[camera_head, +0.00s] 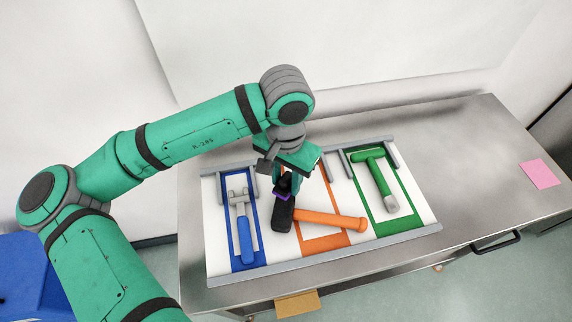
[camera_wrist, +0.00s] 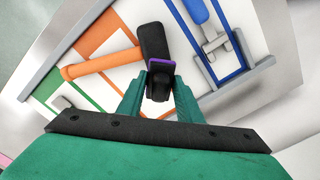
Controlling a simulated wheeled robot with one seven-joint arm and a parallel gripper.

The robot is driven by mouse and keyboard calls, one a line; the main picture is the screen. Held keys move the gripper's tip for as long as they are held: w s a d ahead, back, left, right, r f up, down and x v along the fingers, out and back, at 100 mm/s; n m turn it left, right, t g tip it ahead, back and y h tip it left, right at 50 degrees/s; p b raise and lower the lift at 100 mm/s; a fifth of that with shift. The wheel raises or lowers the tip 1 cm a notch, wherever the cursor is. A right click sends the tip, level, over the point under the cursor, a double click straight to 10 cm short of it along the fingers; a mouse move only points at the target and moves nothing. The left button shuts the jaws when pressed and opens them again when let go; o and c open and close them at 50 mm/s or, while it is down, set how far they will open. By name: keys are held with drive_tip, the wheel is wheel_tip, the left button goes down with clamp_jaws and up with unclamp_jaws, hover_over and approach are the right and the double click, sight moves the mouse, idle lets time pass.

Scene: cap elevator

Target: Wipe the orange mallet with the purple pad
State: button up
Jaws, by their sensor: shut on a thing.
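The orange mallet lies on the white board, with its orange handle (camera_head: 335,220) pointing right and its black head (camera_head: 283,217) at the left. It also shows in the wrist view, with the handle (camera_wrist: 102,63) at the left and the head (camera_wrist: 154,41) ahead of my fingers. My gripper (camera_head: 283,184) is shut on a black holder with the purple pad (camera_head: 281,196) on it. In the wrist view the purple pad (camera_wrist: 161,67) is between my fingertips (camera_wrist: 160,92), at the near end of the mallet head. I cannot tell whether they touch.
A blue-handled tool (camera_head: 244,240) lies on a blue strip to the left. A green hammer (camera_head: 380,178) lies on a green strip to the right. Grey rails (camera_head: 330,252) edge the white board (camera_head: 220,262). A pink sheet (camera_head: 540,173) lies on the metal table (camera_head: 470,150), whose right part is mostly clear.

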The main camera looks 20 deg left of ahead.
drive_tip(key=shift+a+r, duration=0.1)
drive_tip(key=shift+r, duration=0.75)
drive_tip(key=shift+s+r, duration=0.1)
drive_tip(key=shift+r, duration=1.5)
